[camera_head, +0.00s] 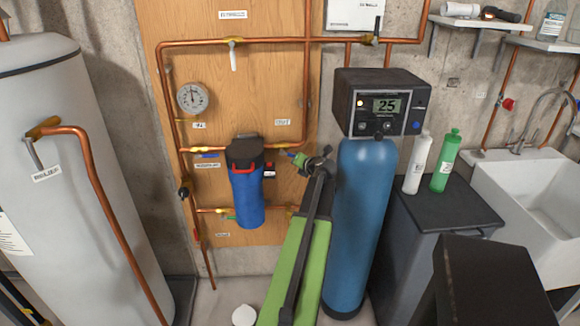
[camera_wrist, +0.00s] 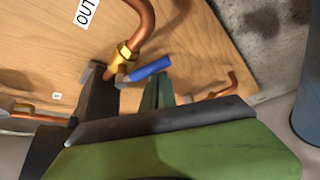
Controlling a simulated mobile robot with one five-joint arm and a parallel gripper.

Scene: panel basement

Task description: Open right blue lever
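The right blue lever (camera_wrist: 150,69) sits on a brass valve (camera_wrist: 123,55) below the copper pipe by the "OUT" label. It points to the right in the wrist view. In the head view it is a small blue patch (camera_head: 300,159), partly hidden by my gripper (camera_head: 318,160). In the wrist view my gripper (camera_wrist: 126,75) is open, one finger left of the lever's root and the other just below its blue handle. I cannot tell whether either finger touches it. The left blue lever (camera_head: 207,155) lies flat on the inlet side, left of the blue filter housing (camera_head: 247,195).
A blue tank (camera_head: 357,220) with a control head stands close right of my arm. A copper pipe (camera_head: 307,90) runs down the wooden panel (camera_head: 270,70) above the valve. A lower pipe (camera_wrist: 225,87) passes right of my fingers. A white boiler (camera_head: 75,190) stands at left.

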